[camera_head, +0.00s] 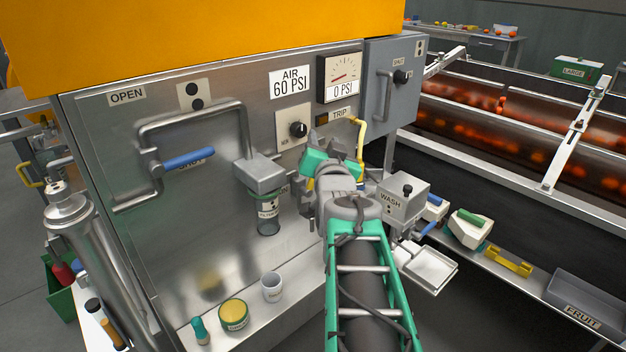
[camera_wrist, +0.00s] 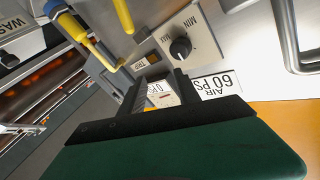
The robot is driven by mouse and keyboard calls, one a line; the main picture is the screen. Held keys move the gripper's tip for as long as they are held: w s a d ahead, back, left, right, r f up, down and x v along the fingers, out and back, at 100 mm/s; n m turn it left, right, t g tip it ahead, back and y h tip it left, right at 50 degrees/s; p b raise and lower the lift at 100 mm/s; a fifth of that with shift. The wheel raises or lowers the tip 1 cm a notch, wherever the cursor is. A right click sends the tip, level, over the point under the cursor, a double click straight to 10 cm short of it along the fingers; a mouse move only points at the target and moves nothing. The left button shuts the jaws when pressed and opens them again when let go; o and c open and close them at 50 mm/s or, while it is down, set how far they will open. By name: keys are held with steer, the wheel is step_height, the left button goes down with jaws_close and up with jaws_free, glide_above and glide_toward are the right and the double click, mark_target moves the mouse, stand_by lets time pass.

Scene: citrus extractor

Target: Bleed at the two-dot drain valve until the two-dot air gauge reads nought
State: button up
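The two-dot plate (camera_head: 194,95) is on the steel front panel. The air gauge (camera_head: 340,76) is at the panel's upper right; its readout shows 0 PSI, and the wrist view shows part of it (camera_wrist: 160,94). A clear bowl (camera_head: 268,226) with a dotted label hangs under a grey block; I cannot read the label fully or make out a drain valve handle there. A yellow lever or pipe (camera_head: 359,138) is beside my gripper (camera_head: 325,150); yellow rods also show in the wrist view (camera_wrist: 90,47). My gripper's dark fingers (camera_wrist: 157,90) are apart and nothing shows held between them.
A MIN/MAX knob (camera_head: 298,129) is left of my gripper. The WASH box (camera_head: 403,200) is to its right.

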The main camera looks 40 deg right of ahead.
step_height(320, 180, down, 11)
steer(key=b, duration=0.9)
steer(key=b+x, duration=0.1)
steer(key=x, duration=0.7)
steer(key=shift+w+a+r, duration=0.1)
steer(key=shift+w+r, duration=0.05)
steer(key=shift+w, duration=0.05)
jaws_close()
